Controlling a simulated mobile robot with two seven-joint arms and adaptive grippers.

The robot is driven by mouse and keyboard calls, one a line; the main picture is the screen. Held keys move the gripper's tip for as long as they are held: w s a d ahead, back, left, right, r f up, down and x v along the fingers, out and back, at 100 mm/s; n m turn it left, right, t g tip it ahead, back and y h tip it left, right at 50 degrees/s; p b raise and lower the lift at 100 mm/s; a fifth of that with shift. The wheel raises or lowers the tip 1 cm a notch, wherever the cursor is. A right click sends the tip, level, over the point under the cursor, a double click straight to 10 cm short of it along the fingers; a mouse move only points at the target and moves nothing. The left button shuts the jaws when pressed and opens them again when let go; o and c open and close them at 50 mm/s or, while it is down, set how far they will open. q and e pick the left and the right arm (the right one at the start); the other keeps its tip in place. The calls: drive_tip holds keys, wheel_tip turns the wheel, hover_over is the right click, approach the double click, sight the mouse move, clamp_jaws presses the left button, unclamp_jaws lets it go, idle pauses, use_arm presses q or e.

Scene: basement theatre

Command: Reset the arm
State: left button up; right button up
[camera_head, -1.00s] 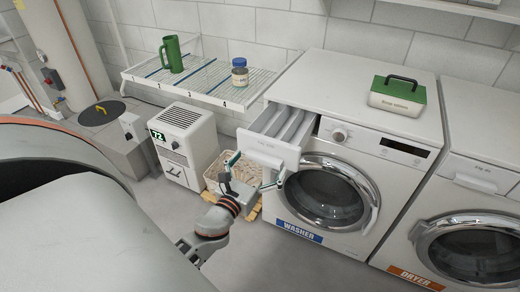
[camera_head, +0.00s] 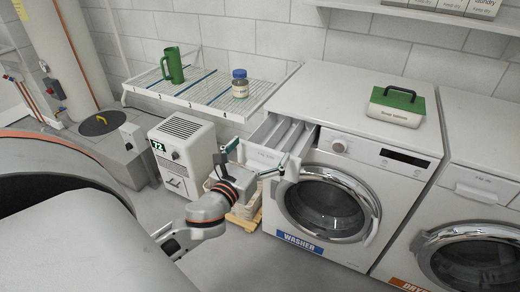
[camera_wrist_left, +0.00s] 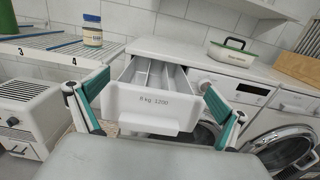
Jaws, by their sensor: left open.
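My left gripper (camera_head: 258,166) is open in front of the washer's detergent drawer (camera_head: 266,156). Its teal-padded fingers are spread to either side of the drawer front in the head view. In the left wrist view the fingers (camera_wrist_left: 158,108) stand left and right of the drawer (camera_wrist_left: 155,98), which is labelled "8 kg 1200". The drawer is pulled out and its compartments look empty. Nothing is between the fingers except the view of the drawer front; whether they touch it I cannot tell. The washer (camera_head: 330,120) has its round door shut. My right gripper does not show.
A wire shelf (camera_head: 205,85) holds a green mug (camera_head: 173,66) and a jar (camera_head: 240,84). A dehumidifier (camera_head: 183,150) and a basket (camera_head: 215,187) stand left of the washer. A green-lidded box (camera_head: 397,105) sits on the washer. The dryer (camera_head: 470,235) is at right.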

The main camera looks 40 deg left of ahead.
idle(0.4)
use_arm(q)
drive_tip(key=s+d+f+n+g+h+p, duration=0.3)
drive_tip(key=s+d+f+n, duration=0.6)
drive_tip(key=f+n, duration=0.3)
drive_tip(key=s+d+f+n+g+h+p, duration=0.3)
drive_tip(key=s+d+f+n, duration=0.7)
drive_tip(key=n, duration=0.7)
wheel_tip(320, 180, down, 2)
drive_tip(key=shift+s+d+g+h+p, duration=0.15)
drive_tip(key=shift+s+g+h+p, duration=0.3)
drive_tip(key=shift+s+p, duration=0.2)
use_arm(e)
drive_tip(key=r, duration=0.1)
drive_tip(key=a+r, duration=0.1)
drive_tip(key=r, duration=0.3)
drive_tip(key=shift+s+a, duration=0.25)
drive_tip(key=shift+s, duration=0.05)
use_arm(q)
drive_tip(key=shift+w, duration=0.1)
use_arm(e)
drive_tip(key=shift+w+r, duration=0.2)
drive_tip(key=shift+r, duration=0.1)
